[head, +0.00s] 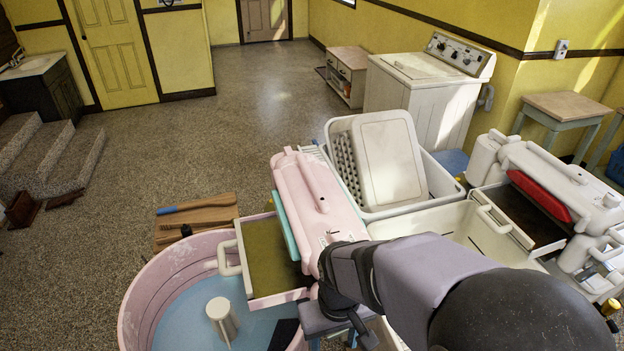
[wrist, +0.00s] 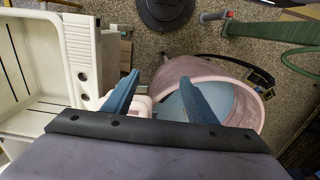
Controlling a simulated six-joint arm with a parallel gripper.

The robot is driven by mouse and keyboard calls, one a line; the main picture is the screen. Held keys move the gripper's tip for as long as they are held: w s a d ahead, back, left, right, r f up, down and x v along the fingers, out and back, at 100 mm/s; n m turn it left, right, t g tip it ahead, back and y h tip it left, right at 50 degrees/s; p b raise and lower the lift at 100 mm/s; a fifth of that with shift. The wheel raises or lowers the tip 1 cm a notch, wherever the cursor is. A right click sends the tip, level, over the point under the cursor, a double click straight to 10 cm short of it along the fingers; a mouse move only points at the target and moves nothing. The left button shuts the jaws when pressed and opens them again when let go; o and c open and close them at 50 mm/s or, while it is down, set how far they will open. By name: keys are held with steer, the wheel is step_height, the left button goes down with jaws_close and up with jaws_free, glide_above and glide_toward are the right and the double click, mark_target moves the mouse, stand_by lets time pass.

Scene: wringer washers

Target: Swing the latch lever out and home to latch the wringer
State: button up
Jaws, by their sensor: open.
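The pink wringer (head: 308,205) stands at the rim of the pink tub (head: 150,290), with a teal strip along its left side and a drain tray (head: 273,262) beside it. My arm reaches to its near end and covers that end in the head view, where my fingertips are hidden. In the wrist view my gripper (wrist: 153,80) is open, its two blue fingers spread. A pale pink part of the wringer's end shows between and behind the fingers. I cannot make out the latch lever for certain or whether a finger touches anything.
A second, white wringer (head: 550,178) with a red roller stands at the right. White basins and a laundry basket (head: 345,165) fill the space between. Brushes and a board (head: 195,215) lie left of the pink wringer. Open floor (head: 240,100) lies beyond.

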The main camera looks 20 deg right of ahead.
mark_target(303, 160)
stand_by(0.3)
